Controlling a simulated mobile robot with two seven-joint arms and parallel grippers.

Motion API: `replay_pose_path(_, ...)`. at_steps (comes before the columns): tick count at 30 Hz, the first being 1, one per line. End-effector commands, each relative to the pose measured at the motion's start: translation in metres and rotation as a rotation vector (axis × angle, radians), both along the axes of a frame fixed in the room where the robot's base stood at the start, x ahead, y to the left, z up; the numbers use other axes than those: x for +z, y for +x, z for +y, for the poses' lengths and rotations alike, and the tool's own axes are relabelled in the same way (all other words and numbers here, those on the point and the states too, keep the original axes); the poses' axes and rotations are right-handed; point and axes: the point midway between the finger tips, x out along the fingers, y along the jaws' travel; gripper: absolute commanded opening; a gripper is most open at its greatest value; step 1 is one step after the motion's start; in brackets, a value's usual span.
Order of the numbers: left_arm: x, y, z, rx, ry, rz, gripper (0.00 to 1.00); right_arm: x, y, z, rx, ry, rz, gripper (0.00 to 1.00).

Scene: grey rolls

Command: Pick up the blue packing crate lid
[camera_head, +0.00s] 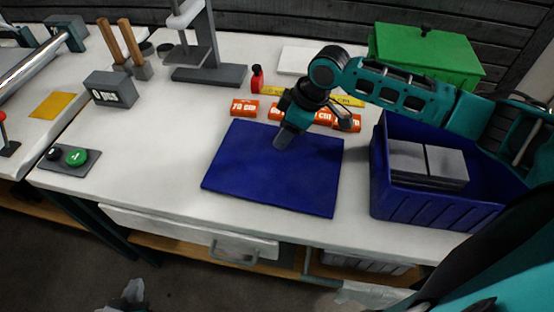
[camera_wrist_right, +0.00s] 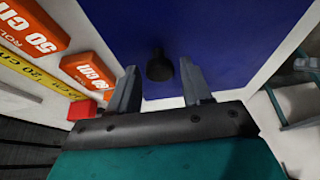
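The blue packing crate lid (camera_head: 262,172) lies flat on the white table, left of the open blue crate (camera_head: 425,208). In the right wrist view the blue lid (camera_wrist_right: 225,35) has a dark round knob (camera_wrist_right: 159,66) standing up from it. My right gripper (camera_head: 284,139) points down over the lid's upper middle. Its fingers (camera_wrist_right: 158,72) are open, one on each side of the knob, with gaps on both sides. In the head view the arm hides the knob. Grey tips of my left gripper (camera_head: 133,292) show at the bottom edge, off the table; their opening is unclear.
Grey blocks (camera_head: 428,160) sit inside the crate. Orange labelled blocks (camera_head: 245,108) and a yellow strip (camera_head: 270,91) lie behind the lid. A green box (camera_head: 425,55) stands at the back right, a grey stand (camera_head: 207,73) at the back.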

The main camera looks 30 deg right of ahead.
Motion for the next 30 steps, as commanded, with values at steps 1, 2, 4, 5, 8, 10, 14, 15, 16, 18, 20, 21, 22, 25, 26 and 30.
replay_pose_path(1, 0.0004, 0.0004, 0.0000, 0.000, 0.000, -0.001, 0.00, 0.0001, -0.0001, -0.0001, 0.000, 0.000, 0.000, 0.44)
replay_pose_path(2, 0.0004, 0.0004, 0.0001, 0.000, 0.000, -0.001, 0.00, 0.0001, -0.0001, -0.0001, 0.000, 0.000, 0.000, 0.41)
replay_pose_path(4, 0.0004, 0.0004, 0.0001, 0.000, 0.000, -0.001, 0.00, 0.0001, -0.0001, -0.0001, 0.000, 0.000, 0.000, 0.34)
replay_pose_path(5, 0.0004, 0.0004, 0.0002, 0.001, 0.000, -0.001, 0.00, 0.0001, -0.0001, -0.0001, 0.000, 0.000, 0.000, 0.31)
replay_pose_path(8, 0.0004, 0.0003, 0.0002, 0.001, 0.000, -0.001, 0.00, 0.0002, -0.0001, -0.0002, 0.000, 0.000, 0.000, 0.22)
replay_pose_path(10, 0.0005, 0.0003, 0.0003, 0.001, 0.000, -0.001, 0.00, 0.0002, -0.0001, -0.0002, 0.000, 0.000, 0.000, 0.15)
replay_pose_path(14, 0.0004, 0.0001, 0.0005, 0.001, 0.000, -0.001, 0.00, 0.0002, -0.0001, -0.0002, 0.000, 0.000, 0.000, 0.03)
replay_pose_path(15, 0.0003, -0.0002, 0.0005, 0.001, 0.000, -0.001, 0.00, 0.0003, -0.0002, -0.0002, 0.000, 0.000, 0.000, 0.00)
replay_pose_path(16, 0.0001, -0.0004, 0.0005, 0.001, 0.001, 0.000, 0.00, 0.0003, -0.0001, -0.0003, 0.000, 0.000, 0.000, 0.00)
replay_pose_path(18, -0.0004, -0.0013, 0.0006, 0.001, 0.000, 0.002, 0.00, 0.0003, -0.0002, -0.0002, 0.000, 0.000, 0.000, 0.00)
replay_pose_path(20, -0.0007, -0.0020, 0.0007, 0.001, 0.000, 0.003, 0.00, 0.0003, -0.0001, -0.0003, 0.000, 0.000, 0.000, 0.00)
replay_pose_path(21, -0.0009, -0.0023, 0.0006, 0.001, 0.001, 0.004, 0.00, 0.0003, -0.0001, -0.0003, 0.000, 0.000, 0.000, 0.00)
replay_pose_path(22, -0.0010, -0.0025, 0.0007, 0.001, 0.001, 0.005, 0.00, 0.0008, 0.0002, -0.0001, 0.000, 0.001, -0.001, 0.00)
replay_pose_path(25, -0.0013, -0.0031, 0.0007, 0.002, 0.001, 0.006, 0.00, 0.0008, 0.0002, -0.0001, 0.000, 0.001, -0.001, 0.00)
replay_pose_path(26, -0.0014, -0.0032, 0.0007, 0.002, 0.001, 0.006, 0.00, 0.0009, 0.0001, -0.0002, 0.000, 0.001, -0.001, 0.00)
replay_pose_path(30, -0.0009, -0.0033, 0.0008, 0.002, 0.001, 0.006, 0.00, 0.0033, 0.0003, -0.0001, 0.000, 0.001, -0.002, 0.00)
